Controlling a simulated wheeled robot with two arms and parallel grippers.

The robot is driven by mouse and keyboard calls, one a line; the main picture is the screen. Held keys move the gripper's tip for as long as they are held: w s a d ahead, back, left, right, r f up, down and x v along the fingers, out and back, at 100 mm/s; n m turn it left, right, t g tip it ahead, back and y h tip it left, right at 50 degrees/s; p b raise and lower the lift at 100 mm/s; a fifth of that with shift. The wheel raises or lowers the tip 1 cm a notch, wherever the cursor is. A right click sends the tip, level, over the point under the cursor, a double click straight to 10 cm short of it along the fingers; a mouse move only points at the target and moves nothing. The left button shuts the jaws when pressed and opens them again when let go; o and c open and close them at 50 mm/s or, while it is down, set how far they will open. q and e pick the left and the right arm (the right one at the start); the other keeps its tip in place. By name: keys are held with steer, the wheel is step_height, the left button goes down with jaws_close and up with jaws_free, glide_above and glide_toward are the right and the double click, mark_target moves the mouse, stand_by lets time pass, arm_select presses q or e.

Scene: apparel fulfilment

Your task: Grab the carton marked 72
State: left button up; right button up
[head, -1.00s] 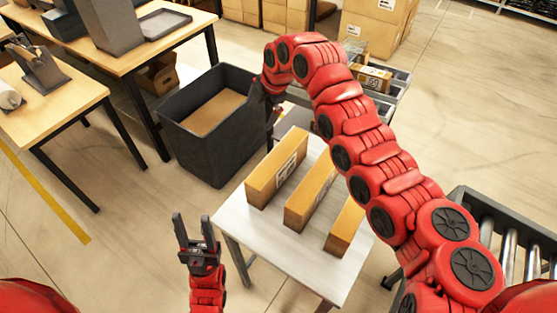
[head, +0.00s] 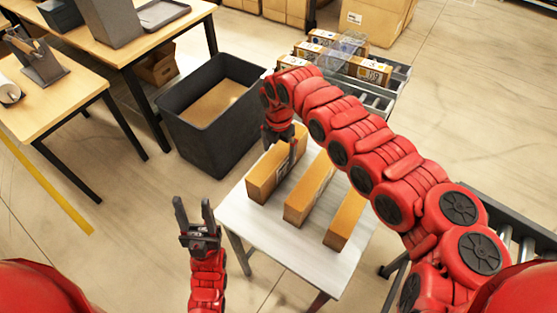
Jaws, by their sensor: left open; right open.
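Three long brown cartons lie side by side on a small white table (head: 290,245): a left carton (head: 262,184), a middle carton (head: 302,203) and a right carton (head: 344,222). The left carton has a white label on its side, too small to read, so I cannot tell which carton is marked 72. My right gripper (head: 281,147) is open and points down at the far part of the left carton; its fingertips are partly hidden, and I cannot tell whether they touch it. My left gripper (head: 194,213) is open and empty, left of the table.
A dark grey bin (head: 203,151) stands behind the table to the left. A rack (head: 397,75) at the back holds several labelled cartons, one seemingly marked 69 (head: 371,72). Wooden desks (head: 60,95) stand left, and a roller conveyor (head: 505,228) stands right.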

steer(key=shift+f+p, duration=0.3)
steer(key=shift+p, duration=0.05)
step_height(320, 180, down, 4)
steer(key=shift+a+r+p, duration=0.1)
steer(key=shift+p, duration=0.6)
steer(key=shift+w+f, duration=0.15)
steer(key=shift+f, duration=0.25)
steer(key=shift+c, duration=0.3)
jaws_close()
